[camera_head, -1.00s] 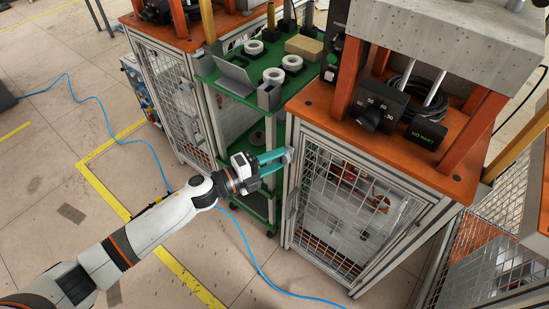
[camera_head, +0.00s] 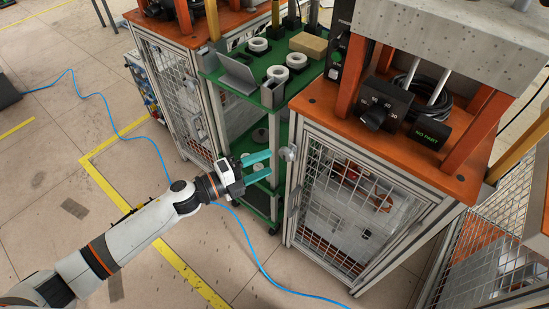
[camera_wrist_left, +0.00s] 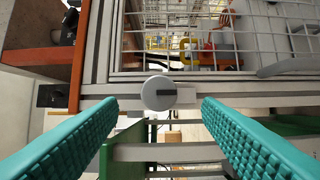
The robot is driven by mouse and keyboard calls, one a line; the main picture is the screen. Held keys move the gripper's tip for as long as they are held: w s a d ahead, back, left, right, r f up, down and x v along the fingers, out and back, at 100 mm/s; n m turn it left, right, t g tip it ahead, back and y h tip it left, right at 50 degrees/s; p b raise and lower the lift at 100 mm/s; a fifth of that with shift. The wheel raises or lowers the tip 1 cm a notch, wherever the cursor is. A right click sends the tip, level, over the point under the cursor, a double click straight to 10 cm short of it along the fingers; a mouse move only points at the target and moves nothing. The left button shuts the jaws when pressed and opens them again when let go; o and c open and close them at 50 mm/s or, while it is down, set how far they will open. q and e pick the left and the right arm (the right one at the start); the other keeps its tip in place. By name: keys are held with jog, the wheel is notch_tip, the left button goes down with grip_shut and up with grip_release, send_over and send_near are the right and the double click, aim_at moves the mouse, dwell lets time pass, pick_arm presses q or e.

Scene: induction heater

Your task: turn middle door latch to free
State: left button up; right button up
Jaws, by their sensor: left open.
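The middle door latch (camera_head: 289,153) is a round grey knob on the left frame post of the mesh door (camera_head: 345,205), on the cabinet with the orange top. In the left wrist view the latch (camera_wrist_left: 159,93) shows face-on as a round disc with a dark slot toward its right side. My left gripper (camera_head: 270,163) is open, its two teal fingers pointing at the latch from the left. In the left wrist view the fingers (camera_wrist_left: 160,125) stand on either side of the latch, apart from it, with nothing between them. My right gripper is not in view.
A green cart (camera_head: 240,98) with white rings, a brick and a grey holder stands left of the cabinet. Another mesh cabinet (camera_head: 172,85) is behind it. A blue hose (camera_head: 262,262) lies on the floor.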

pick_arm(q)
jog(key=v, duration=0.7)
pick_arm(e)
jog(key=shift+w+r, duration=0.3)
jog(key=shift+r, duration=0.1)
pick_arm(q)
jog(key=shift+a, duration=0.1)
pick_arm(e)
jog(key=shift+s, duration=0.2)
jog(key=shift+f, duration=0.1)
